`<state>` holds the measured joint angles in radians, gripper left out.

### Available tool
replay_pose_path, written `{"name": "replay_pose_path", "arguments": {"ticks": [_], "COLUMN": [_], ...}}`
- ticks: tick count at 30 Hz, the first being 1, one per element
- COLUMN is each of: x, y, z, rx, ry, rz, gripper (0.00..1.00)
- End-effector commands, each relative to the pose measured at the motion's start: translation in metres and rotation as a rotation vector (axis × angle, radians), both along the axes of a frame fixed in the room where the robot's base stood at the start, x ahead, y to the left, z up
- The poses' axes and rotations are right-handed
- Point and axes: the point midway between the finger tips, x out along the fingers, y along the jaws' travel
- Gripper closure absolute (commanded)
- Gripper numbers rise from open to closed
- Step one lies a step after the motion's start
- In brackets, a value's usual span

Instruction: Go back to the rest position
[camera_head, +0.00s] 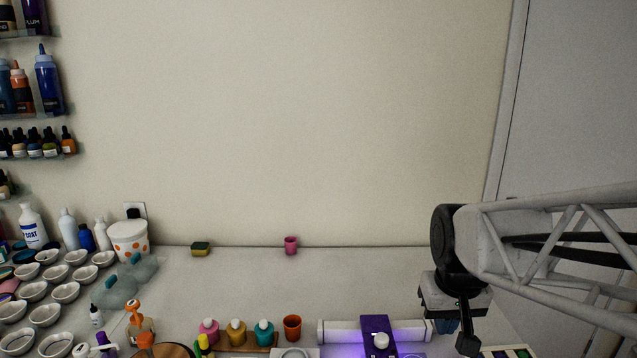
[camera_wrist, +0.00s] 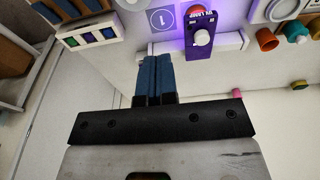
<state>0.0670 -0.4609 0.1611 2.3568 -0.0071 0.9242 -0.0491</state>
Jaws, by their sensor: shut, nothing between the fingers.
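My gripper (camera_head: 447,325) hangs at the right of the table in the head view, with its blue fingers partly hidden by the arm and wrist. In the wrist view the two blue fingers (camera_wrist: 157,75) lie side by side, closed, with nothing between them. They are near the right end of a white bar (camera_head: 340,331), apparently above the table. A purple UV lamp (camera_head: 376,325) with a white knob stands across the bar, left of my gripper. The lamp also shows in the wrist view (camera_wrist: 199,45).
Bottles (camera_head: 209,331) and a terracotta cup (camera_head: 292,327) stand at front centre. A pink cup (camera_head: 291,245) and a sponge (camera_head: 201,249) sit by the wall. Several white bowls (camera_head: 45,314) crowd the left. A swatch strip (camera_wrist: 90,38) lies near my gripper. The back right table is clear.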

Motion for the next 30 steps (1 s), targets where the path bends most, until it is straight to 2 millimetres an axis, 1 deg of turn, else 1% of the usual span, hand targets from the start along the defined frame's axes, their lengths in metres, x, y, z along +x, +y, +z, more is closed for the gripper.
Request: {"name": "replay_pose_path", "arguments": {"ticks": [1, 6, 9, 13, 15, 19, 30], "x": [-0.013, -0.052, -0.072, -0.091, -0.097, -0.103, -0.103], "y": [0.004, 0.014, 0.018, 0.022, 0.023, 0.024, 0.024], "z": [0.002, 0.003, 0.003, 0.001, 0.0, -0.001, -0.001], "rx": [0.0, 0.003, 0.004, 0.006, 0.007, 0.007, 0.007], "ry": [-0.01, -0.038, -0.052, -0.064, -0.069, -0.072, -0.072], "rz": [0.002, -0.001, -0.002, -0.003, -0.004, -0.005, -0.005], "gripper": [1.0, 1.0, 1.0, 1.0, 1.0, 1.0, 1.0]}}
